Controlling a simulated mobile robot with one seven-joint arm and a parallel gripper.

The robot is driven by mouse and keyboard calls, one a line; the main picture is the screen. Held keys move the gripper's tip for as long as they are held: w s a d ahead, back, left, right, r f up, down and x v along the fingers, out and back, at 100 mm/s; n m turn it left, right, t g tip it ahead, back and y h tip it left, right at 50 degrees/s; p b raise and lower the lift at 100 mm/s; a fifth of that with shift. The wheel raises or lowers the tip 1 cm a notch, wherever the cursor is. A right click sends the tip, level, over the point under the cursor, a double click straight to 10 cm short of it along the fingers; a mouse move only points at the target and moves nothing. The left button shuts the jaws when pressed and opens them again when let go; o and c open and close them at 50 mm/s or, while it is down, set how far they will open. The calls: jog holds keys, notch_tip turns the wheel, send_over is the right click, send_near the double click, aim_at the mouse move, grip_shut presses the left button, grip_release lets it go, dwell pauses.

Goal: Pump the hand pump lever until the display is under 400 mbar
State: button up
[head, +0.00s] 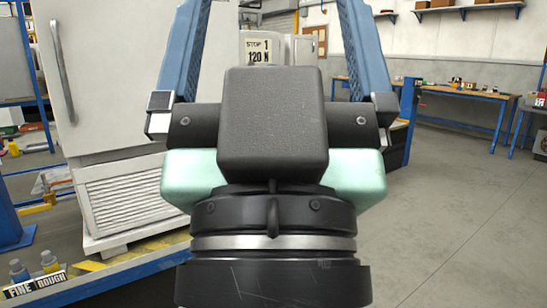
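My gripper (270,14) fills the middle of the head view, seen from behind. Its two blue fingers are spread wide apart and point away from me, and their tips run out at the top edge. Nothing shows held between the visible parts of the fingers. I cannot make out the pump lever or a pressure display; my gripper hides much of the middle. Beyond the fingers stands a pale unit (258,48) with a label reading "STOP 1" and "120 N".
A white cabinet (100,90) with a long handle stands close on the left. At lower left are small valves (49,262) by a "FINE ROUGH" label (35,283) on a blue-edged bench. Workbenches (470,103) line the back right. The floor (450,230) at right is clear.

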notch_tip(320, 180, up, 30)
jog(key=p, duration=2.8)
jog(key=shift+r, duration=0.2)
